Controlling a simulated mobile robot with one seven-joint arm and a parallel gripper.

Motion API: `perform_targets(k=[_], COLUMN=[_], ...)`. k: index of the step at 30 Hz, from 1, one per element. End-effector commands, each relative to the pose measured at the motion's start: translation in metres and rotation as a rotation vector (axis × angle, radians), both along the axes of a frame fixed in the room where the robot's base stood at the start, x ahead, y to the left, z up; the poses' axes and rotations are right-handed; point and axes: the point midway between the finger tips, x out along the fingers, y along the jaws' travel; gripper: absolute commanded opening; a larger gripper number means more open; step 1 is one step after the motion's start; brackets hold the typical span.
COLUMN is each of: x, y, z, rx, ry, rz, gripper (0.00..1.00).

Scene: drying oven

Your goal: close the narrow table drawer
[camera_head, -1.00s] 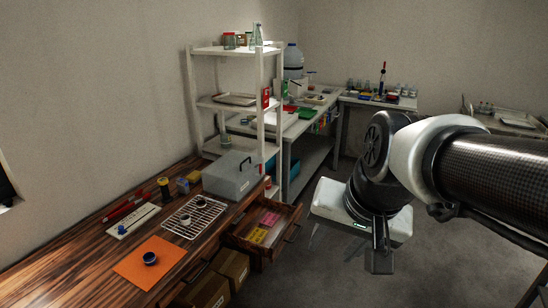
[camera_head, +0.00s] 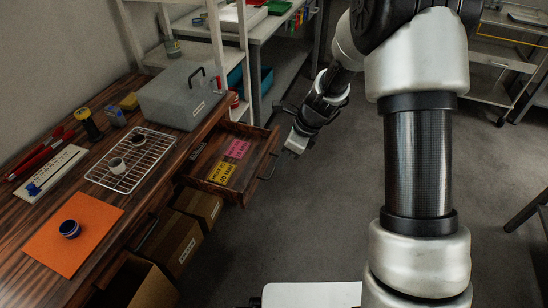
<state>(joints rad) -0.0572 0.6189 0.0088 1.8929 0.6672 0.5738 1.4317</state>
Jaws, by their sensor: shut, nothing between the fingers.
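The narrow table drawer (camera_head: 238,135) is pulled out from the front of the dark wooden table (camera_head: 140,225), below the grey box. Pink and yellow labelled cards lie inside it. Its front has a dark handle (camera_head: 269,166) on the outer face. My gripper (camera_head: 293,147) is just to the right of the drawer front, apart from the handle in the picture, with fingers pointing down and left. It is shut and empty. The contact distance in depth cannot be told.
Cardboard boxes (camera_head: 172,243) sit under the table. White shelves (camera_head: 243,50) stand behind. Grey floor to the right is open.

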Motion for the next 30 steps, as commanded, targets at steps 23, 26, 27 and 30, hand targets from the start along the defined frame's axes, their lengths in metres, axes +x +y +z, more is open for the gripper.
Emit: perform_targets(k=[23, 26, 27, 30], x=[0.023, 0.024, 0.024, 0.024], y=[0.067, 0.069, 0.069, 0.069], z=[-0.084, -0.083, -0.083, -0.083], rx=[-0.002, -0.001, -0.001, -0.001], ry=[-0.001, -0.001, -0.001, -0.001], rz=[0.007, 0.006, 0.005, 0.005], gripper=[0.0, 0.0, 0.0, 0.0])
